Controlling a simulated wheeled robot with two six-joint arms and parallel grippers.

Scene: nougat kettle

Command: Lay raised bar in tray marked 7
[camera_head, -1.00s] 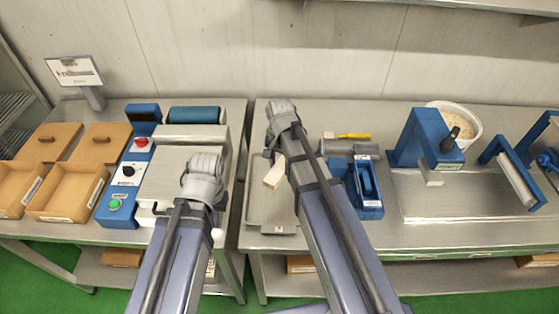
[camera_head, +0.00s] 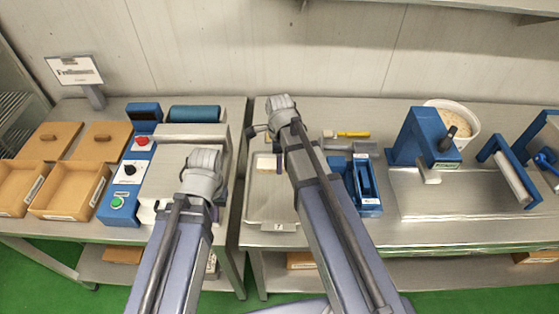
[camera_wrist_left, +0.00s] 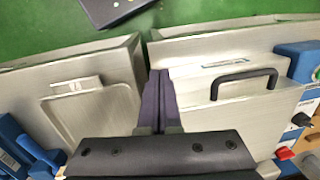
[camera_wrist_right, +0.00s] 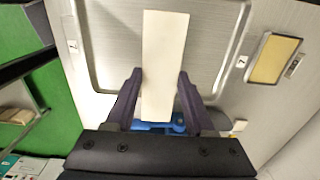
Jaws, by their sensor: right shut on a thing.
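A pale cream bar (camera_head: 266,162) is over the back part of the metal tray marked 7 (camera_head: 256,208). My left gripper (camera_wrist_left: 160,76) is shut and empty, near the tray (camera_wrist_left: 92,118) and a metal box with a black handle (camera_wrist_left: 243,80).
A blue press (camera_head: 415,138) and a white tub (camera_head: 462,122) are further right. Brown boxes (camera_head: 68,190) and a button panel (camera_head: 128,172) are left.

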